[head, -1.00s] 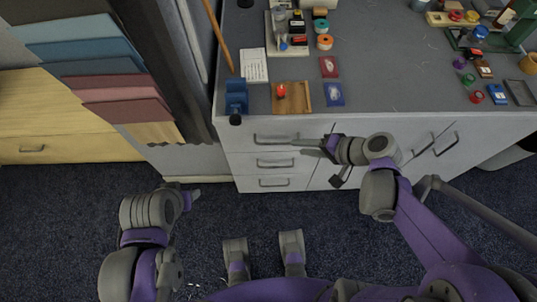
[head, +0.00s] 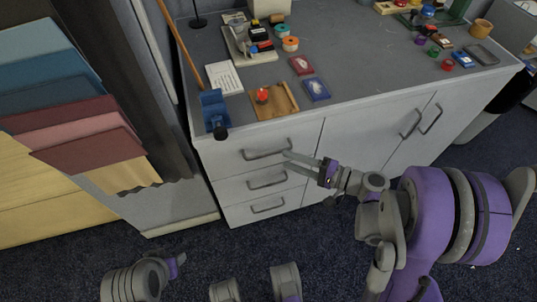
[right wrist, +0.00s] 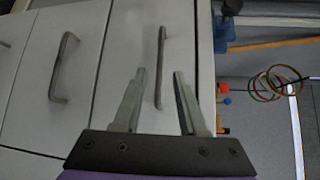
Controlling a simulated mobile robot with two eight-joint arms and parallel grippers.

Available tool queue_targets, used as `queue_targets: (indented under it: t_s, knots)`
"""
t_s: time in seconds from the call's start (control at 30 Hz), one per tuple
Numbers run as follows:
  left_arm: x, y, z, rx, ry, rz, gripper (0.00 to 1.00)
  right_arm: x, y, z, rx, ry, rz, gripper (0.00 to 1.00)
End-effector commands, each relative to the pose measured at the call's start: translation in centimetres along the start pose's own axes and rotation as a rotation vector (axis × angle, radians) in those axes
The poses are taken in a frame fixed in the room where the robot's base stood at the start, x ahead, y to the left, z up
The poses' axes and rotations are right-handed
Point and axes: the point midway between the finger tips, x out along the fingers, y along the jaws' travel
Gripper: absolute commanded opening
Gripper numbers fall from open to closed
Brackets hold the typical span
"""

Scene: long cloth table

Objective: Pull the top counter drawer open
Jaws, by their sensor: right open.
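The top counter drawer (head: 240,163) looks shut, its front level with the counter face. Its grey bar handle (head: 266,154) runs across the front. My right gripper (head: 287,158) is open and empty, with its fingertips close to the right end of that handle. In the right wrist view the handle (right wrist: 160,70) shows between the two open fingers (right wrist: 160,76); I cannot tell whether they touch it. My left gripper (head: 176,265) is low at the left, away from the counter, and its fingers are too unclear to judge.
Two more drawers (head: 262,190) lie below, and cabinet doors (head: 400,140) are to the right. A blue holder (head: 214,112), a wooden tray (head: 288,97) and small cards sit near the counter's front edge. A dark curtain and hanging cloths (head: 85,130) stand left. The floor in front is clear.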

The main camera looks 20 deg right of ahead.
Motion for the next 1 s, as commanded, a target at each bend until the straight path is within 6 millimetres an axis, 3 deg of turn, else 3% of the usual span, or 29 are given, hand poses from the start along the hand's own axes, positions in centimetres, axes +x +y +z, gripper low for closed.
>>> queue_targets:
  t_s: [0.1,0.33,0.5,0.77,0.8,1.0]
  knots:
    - [0.5,0.0,0.1,0.0,-0.001,0.0,0.5,2.6,0.1,0.1,0.0,-0.006,0.001,0.41]
    - [0.9,0.0,0.2,0.0,-0.003,0.0,0.5,6.1,0.1,0.1,0.0,-0.003,0.001,0.41]
    - [1.1,0.0,0.3,0.0,-0.003,0.0,0.5,7.3,0.1,0.0,0.0,-0.001,0.001,0.41]
    - [1.1,0.0,0.3,0.0,-0.003,0.0,0.5,7.4,0.0,0.0,0.0,0.0,0.001,0.41]
    - [1.1,0.0,0.3,0.0,-0.003,0.0,0.5,7.4,0.0,0.0,0.0,0.0,0.001,0.4]
    - [1.1,0.0,0.3,0.0,-0.003,0.0,0.5,7.4,0.0,0.0,0.0,0.0,0.001,0.04]
